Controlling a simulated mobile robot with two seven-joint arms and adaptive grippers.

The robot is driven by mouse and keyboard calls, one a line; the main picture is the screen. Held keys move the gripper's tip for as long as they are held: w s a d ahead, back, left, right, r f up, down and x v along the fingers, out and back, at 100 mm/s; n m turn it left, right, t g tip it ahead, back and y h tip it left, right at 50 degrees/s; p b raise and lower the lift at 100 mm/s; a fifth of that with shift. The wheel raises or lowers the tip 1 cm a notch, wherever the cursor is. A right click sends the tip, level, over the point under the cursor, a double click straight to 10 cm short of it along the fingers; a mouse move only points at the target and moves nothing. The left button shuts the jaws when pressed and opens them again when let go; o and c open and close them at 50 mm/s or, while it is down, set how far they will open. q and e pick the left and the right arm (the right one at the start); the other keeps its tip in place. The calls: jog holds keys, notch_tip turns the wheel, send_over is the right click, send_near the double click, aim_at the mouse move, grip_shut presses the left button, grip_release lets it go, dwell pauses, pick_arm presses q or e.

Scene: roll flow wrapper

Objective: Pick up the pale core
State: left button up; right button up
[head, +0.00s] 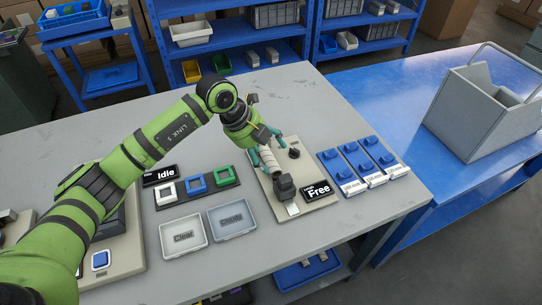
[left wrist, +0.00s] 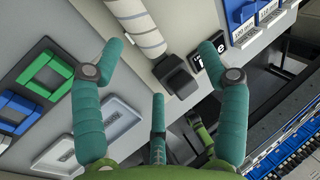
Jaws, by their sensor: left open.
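A pale, off-white cylinder with thin bands, which looks like the pale core (head: 269,161), lies on the light station plate (head: 312,176) by a dark block (head: 284,187). The core also shows at the top of the left wrist view (left wrist: 141,24), partly cut off by the frame edge. My left gripper (head: 267,148), with teal fingers, is over the core and hides part of it in the head view. In the left wrist view its fingers (left wrist: 164,46) are spread wide with nothing between the tips. Whether a finger touches the core cannot be told. My right gripper is out of view.
A dark rack (head: 196,193) holds white, blue and green square rings. Two shallow trays (head: 183,233) stand in front of it. A grey bin (head: 478,112) stands on the blue table.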

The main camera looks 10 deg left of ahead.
aim_at(268, 164)
pick_arm(q)
jog(key=shift+w+a+f+y, duration=0.15)
jog(key=shift+a+y, duration=0.1)
jog(key=shift+a, duration=0.25)
jog(key=shift+w+a+y, duration=0.1)
jog(key=shift+a+y, duration=0.15)
jog(key=shift+a, duration=0.2)
jog(key=shift+a+f, duration=0.2)
jog(key=p+x, duration=0.2)
jog(key=x, duration=0.3)
jog(key=shift+d+f, duration=0.15)
jog(key=shift+d, duration=0.1)
jog(key=shift+w+d+f, duration=0.15)
jog(key=shift+f, duration=0.4)
jog(key=c, duration=1.2)
jog(key=shift+o, duration=0.2)
jog(key=shift+r, duration=0.1)
